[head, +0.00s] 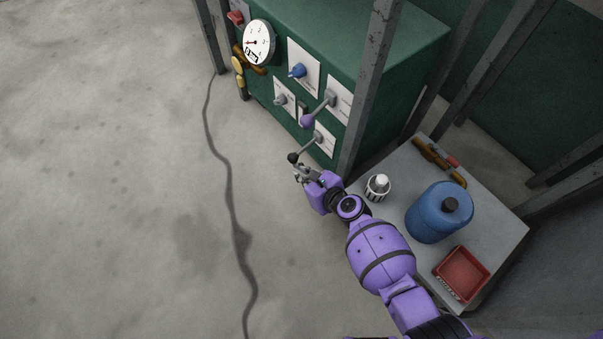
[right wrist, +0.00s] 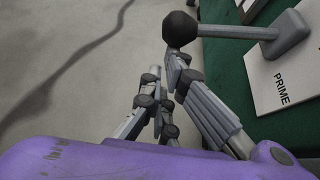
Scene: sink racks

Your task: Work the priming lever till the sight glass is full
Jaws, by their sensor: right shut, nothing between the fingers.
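The priming lever (head: 304,150) is a grey arm with a black ball knob, sticking out from a white plate low on the green cabinet's front. In the right wrist view its black knob (right wrist: 180,29) is at the top centre, and its plate (right wrist: 285,75) reads PRIME. My right gripper (head: 301,173) is just below the knob in the head view. Its fingers (right wrist: 165,80) are shut and empty, with the tips close to the knob; I cannot tell if they touch it. A narrow dark slot (head: 303,111) beside the plates may be the sight glass; its level is unreadable. My left gripper is out of view.
A purple-knobbed lever (head: 307,121) sits just above. A blue knob (head: 297,71), round gauge (head: 259,43) and red switch (head: 236,18) are farther along. A grey post (head: 366,90) stands close by. The side table holds a blue jug (head: 432,220) and red tray (head: 462,274).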

